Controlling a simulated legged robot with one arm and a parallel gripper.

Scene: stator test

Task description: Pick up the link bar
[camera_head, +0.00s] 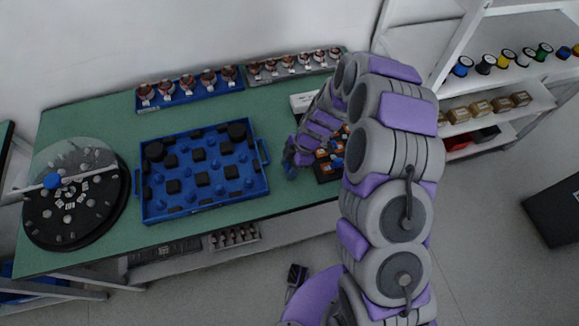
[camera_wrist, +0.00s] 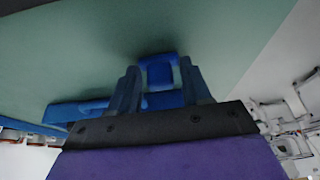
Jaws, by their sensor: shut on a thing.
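A pale bar (camera_head: 70,176) with a blue knob lies across a dark round plate (camera_head: 40,228) at the left end of the table. No other bar shows clearly, and I cannot tell if this is the link bar. My gripper (camera_head: 291,166) is over the table just right of the blue tray, far from that bar. In the wrist view my gripper (camera_wrist: 160,82) has its two blue fingers closed on a small blue piece (camera_wrist: 160,72). I cannot tell what this piece is, and its lower part is hidden between the fingers.
The blue tray (camera_head: 205,202) holds several dark and blue parts. An orange-and-black tray (camera_head: 327,168) is partly hidden behind my arm. Racks of copper-coloured parts (camera_head: 187,87) line the back. A shelf (camera_head: 520,100) with spools stands at the right. Green table (camera_head: 85,118) is bare at the back left.

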